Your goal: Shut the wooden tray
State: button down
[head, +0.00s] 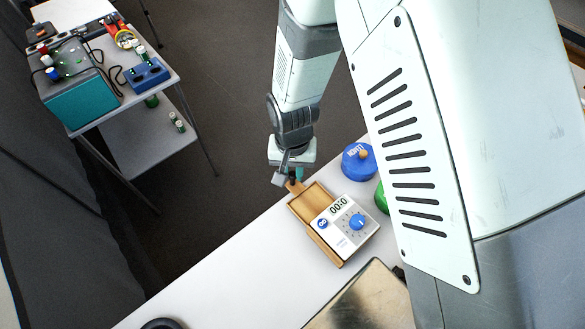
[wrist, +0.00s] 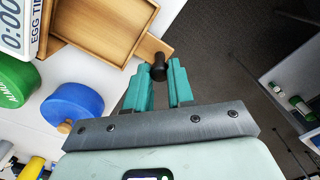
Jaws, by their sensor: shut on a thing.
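The wooden tray (head: 315,199) is a shallow, empty light-brown drawer. It sticks out of a wooden box (head: 327,249) under the white egg timer (head: 340,225), toward the table's far edge. In the wrist view the open tray (wrist: 104,22) fills the upper left, with a wooden tab and a dark knob (wrist: 158,68) at its near corner. My gripper (wrist: 161,87) has its teal fingers on either side of this knob and is shut on it. In the head view my gripper (head: 295,178) is at the tray's outer end, and the knob is mostly hidden.
A blue round container (head: 358,165) stands right of the tray, with a green one (head: 381,197) partly behind my arm. A metal plate (head: 362,301) lies at the front. The white table (head: 235,275) is clear to the left. A grey side cart (head: 140,125) stands apart.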

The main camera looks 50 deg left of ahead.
send_over(316, 207)
dwell(0.4)
jog(key=shift+d, duration=0.1)
jog(key=c, duration=1)
grip_release()
